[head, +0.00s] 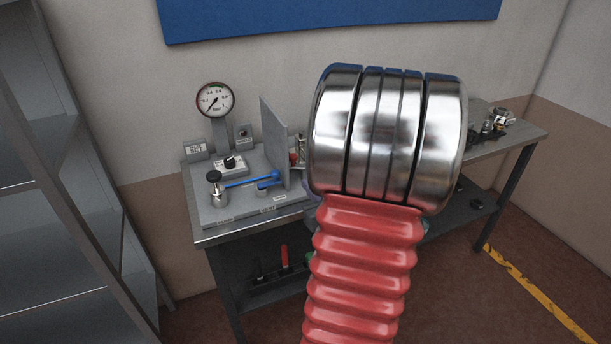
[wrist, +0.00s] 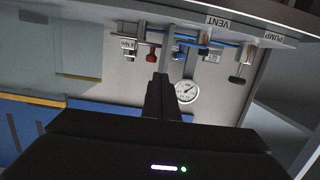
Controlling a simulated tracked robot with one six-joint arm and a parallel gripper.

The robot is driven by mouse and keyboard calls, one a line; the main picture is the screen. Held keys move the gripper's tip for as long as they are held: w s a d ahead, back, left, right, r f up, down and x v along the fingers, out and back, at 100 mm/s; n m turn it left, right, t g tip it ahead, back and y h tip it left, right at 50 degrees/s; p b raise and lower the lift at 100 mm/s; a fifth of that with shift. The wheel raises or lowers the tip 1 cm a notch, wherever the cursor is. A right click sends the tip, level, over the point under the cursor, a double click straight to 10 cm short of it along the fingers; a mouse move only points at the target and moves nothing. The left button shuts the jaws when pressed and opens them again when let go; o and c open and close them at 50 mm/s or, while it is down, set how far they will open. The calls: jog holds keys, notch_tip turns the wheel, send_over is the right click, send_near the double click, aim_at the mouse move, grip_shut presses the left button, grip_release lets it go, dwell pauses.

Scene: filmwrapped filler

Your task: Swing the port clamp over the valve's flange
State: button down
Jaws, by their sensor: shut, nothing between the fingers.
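My gripper (wrist: 163,76) shows in the wrist view as dark fingers pressed together with nothing between them. In the head view my own arm hides it. The wrist view looks at the bench fittings upside down. In the head view the red-topped fitting (head: 293,158) shows partly between an upright grey panel (head: 274,141) and my arm. I cannot make out the port clamp or the valve's flange in either view.
A grey bench (head: 225,232) stands against the wall, with a round gauge (head: 215,100), a black-knobbed fitting (head: 216,187) and a blue lever (head: 250,181) left of the panel. Small metal parts (head: 497,121) lie at its right end. Grey shelving (head: 75,200) stands left.

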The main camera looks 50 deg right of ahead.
jog(key=w+a+r+n+g+y, duration=0.1)
jog(key=w+a+r+g, duration=0.2)
jog(key=a, duration=0.5)
jog(key=w+a+r+n+g+y, duration=0.1)
jog(key=w+a+r, duration=0.2)
jog(key=w+a, duration=0.35)
jog(key=s+a+n+g+y, duration=0.1)
jog(key=s+a, duration=0.3)
jog(key=a, duration=0.5)
jog(key=s+a+r+n+g+y, duration=0.1)
jog(key=s+a+g+y, duration=0.1)
jog(key=s+a, duration=0.3)
jog(key=s+a+n+g+y, duration=0.1)
jog(key=s+a+y, duration=0.2)
jog(key=a, duration=1)
jog(key=shift+s+a+r+n, duration=0.3)
jog(key=shift+s+n, duration=0.1)
jog(key=shift+s, duration=0.5)
jog(key=shift+a, duration=0.1)
